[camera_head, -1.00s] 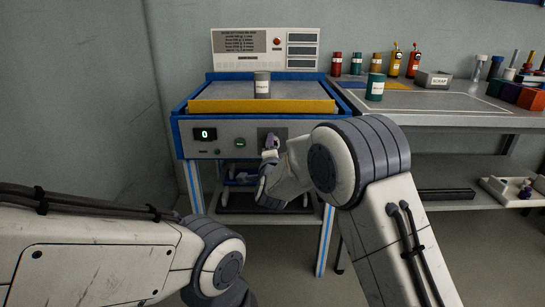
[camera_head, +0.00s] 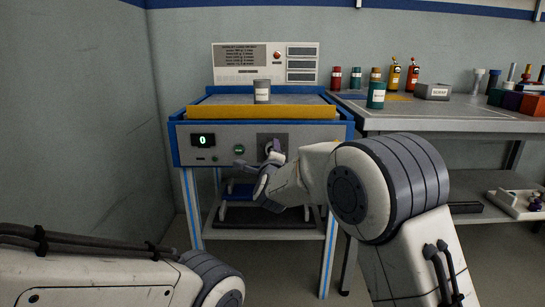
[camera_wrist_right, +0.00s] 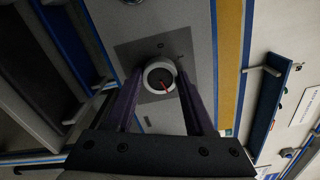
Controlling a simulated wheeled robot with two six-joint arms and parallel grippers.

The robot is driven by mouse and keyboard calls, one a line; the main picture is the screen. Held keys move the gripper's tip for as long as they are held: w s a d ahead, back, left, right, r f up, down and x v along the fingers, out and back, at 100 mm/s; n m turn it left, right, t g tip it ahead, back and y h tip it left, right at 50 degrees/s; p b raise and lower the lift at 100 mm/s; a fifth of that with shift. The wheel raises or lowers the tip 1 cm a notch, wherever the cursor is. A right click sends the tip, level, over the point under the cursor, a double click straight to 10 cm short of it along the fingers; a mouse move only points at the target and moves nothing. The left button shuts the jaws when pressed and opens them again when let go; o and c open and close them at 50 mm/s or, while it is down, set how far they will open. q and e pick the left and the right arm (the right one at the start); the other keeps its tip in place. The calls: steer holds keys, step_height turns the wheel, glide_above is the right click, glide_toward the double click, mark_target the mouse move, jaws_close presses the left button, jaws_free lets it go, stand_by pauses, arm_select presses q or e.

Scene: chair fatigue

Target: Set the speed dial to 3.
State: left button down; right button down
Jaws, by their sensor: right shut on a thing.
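The speed dial (camera_wrist_right: 154,67) is a round knob with a pale rim, dark face and red pointer mark, on a dark square plate (camera_wrist_right: 127,50). In the right wrist view the pointer slants toward the lower right. My right gripper (camera_wrist_right: 160,85) is shut on the dial, with a purple finger at each side.
A bench (camera_head: 430,122) with bottles and cans stands to the right. The machine's lower shelf (camera_head: 225,235) is below my right wrist.

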steer(key=shift+f, duration=0.1)
steer(key=shift+c, duration=1.3)
jaws_free()
steer(key=s+p, duration=0.2)
steer(key=s, duration=0.8)
steer(key=shift+s, duration=0.25)
